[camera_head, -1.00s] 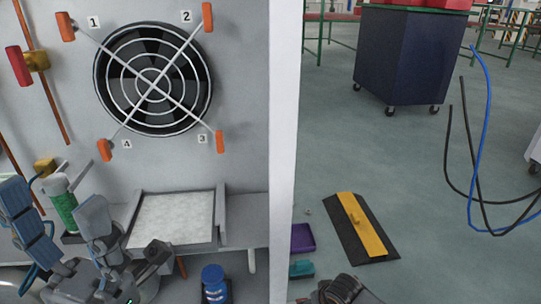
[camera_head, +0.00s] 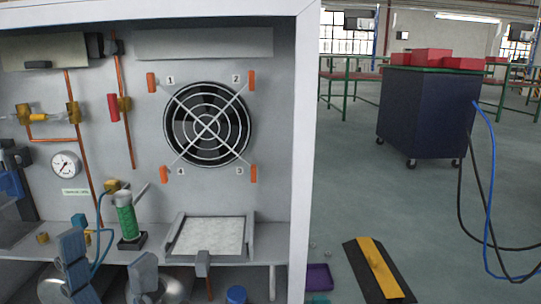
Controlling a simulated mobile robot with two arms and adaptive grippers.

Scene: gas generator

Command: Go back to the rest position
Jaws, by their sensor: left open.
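My left gripper (camera_head: 109,275) shows at the bottom left of the head view, in front of the lower part of the grey generator cabinet (camera_head: 270,60). Its two grey-blue fingers stand apart with nothing between them, so it is open and empty. It is below and in front of the green cylinder (camera_head: 126,222) on the cabinet shelf. The picture's bottom edge cuts off the rest of the gripper. My right gripper is not in this view.
The cabinet holds a round fan (camera_head: 208,124) with orange clips, a white filter panel (camera_head: 210,237), copper pipes and a pressure gauge (camera_head: 66,165). A black and yellow floor piece (camera_head: 378,268) and purple tray (camera_head: 319,277) lie right. A dark wheeled cart (camera_head: 424,114) stands behind.

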